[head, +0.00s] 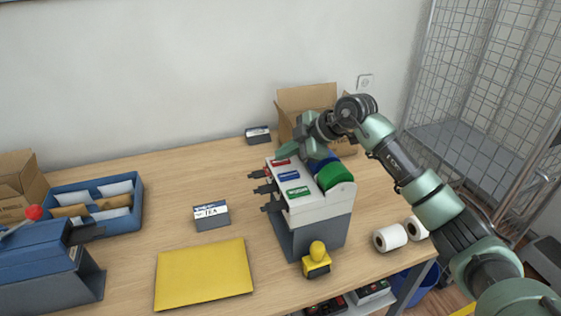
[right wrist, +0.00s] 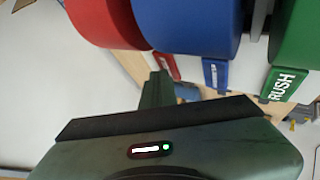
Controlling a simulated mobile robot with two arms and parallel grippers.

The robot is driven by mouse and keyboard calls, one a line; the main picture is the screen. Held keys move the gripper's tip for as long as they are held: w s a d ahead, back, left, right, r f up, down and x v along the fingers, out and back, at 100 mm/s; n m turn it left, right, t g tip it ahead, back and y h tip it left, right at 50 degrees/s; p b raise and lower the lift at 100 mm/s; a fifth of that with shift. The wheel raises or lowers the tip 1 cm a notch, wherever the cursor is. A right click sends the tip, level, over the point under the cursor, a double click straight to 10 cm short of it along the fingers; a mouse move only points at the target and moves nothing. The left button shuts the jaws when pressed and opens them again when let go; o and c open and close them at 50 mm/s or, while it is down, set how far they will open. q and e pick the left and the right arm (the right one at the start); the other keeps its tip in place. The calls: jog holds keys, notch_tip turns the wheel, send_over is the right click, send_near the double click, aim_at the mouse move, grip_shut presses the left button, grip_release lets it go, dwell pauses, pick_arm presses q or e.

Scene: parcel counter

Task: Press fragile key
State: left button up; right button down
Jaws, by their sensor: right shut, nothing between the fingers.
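The white and grey label dispenser (head: 318,208) stands on the counter with a row of three keys. The red key (head: 280,162) is at the far end, the blue key (head: 288,176) in the middle, the green key (head: 297,191) nearest. The green key (right wrist: 283,85) reads RUSH in the right wrist view; the writing on the red key (right wrist: 166,66) is too small to read. My right gripper (head: 284,152) is shut and empty, its tip close to the red key. I cannot tell if they touch. My left gripper is out of view.
A blue roll (head: 322,163) and a green roll (head: 335,175) sit beside the keys. An open cardboard box (head: 305,97) is behind. A yellow stamp (head: 317,260), yellow envelope (head: 204,274), TEA box (head: 211,216) and white rolls (head: 390,237) lie around the dispenser.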

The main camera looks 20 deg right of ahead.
aim_at(284, 162)
jog(key=shift+r+p, duration=0.5)
jog(key=shift+r, duration=0.1)
notch_tip(284, 162, up, 6)
jog(key=p, duration=0.5)
dwell(0.4)
